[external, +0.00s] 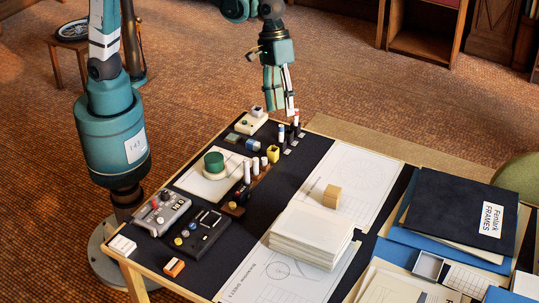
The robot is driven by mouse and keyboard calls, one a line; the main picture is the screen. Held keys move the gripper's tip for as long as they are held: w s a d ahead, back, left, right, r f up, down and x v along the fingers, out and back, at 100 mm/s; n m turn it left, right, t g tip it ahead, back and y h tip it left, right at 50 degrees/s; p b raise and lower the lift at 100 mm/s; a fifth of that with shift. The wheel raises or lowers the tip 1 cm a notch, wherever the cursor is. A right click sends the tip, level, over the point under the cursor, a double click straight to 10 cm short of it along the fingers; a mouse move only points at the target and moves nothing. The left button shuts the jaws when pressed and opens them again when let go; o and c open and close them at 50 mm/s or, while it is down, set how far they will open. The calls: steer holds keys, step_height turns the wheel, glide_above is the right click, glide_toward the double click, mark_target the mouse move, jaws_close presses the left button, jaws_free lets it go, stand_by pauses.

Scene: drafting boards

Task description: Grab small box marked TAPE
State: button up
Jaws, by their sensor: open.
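No lettering reading TAPE is legible in the external view, so I cannot tell which box carries it. Small box-like things on the table are a white box (122,245) at the near left corner, an orange and white box (174,267) on the front edge, a tan block (331,196) on a paper sheet and a yellow cube (273,154) near the far side. My gripper (281,109) is open and points down above the table's far edge. Nothing shows between its fingers. It is apart from all of these boxes.
Small upright bottles (282,131) stand below my gripper. A grey device (163,212), a black tray (200,234) and a green round piece (213,162) fill the left. A thick paper stack (310,236) lies mid-table. A dark folder (455,208) covers the right.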

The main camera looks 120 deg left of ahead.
steer(key=w+a+f+n+g+h, duration=0.1)
steer(key=w+a+f+n, duration=0.25)
steer(key=w+f, duration=0.7)
steer(key=n+g+h, duration=0.1)
steer(key=n, duration=0.3)
glide_toward(334, 190)
steer(key=f, duration=0.2)
steer(key=shift+w+d+f+g+p, duration=0.3)
steer(key=shift+d, duration=0.05)
steer(key=shift+x, duration=1.25)
steer(key=shift+b+x, duration=0.75)
steer(key=shift+x, duration=1.85)
steer(key=shift+s+d, duration=0.1)
steer(key=c, duration=1)
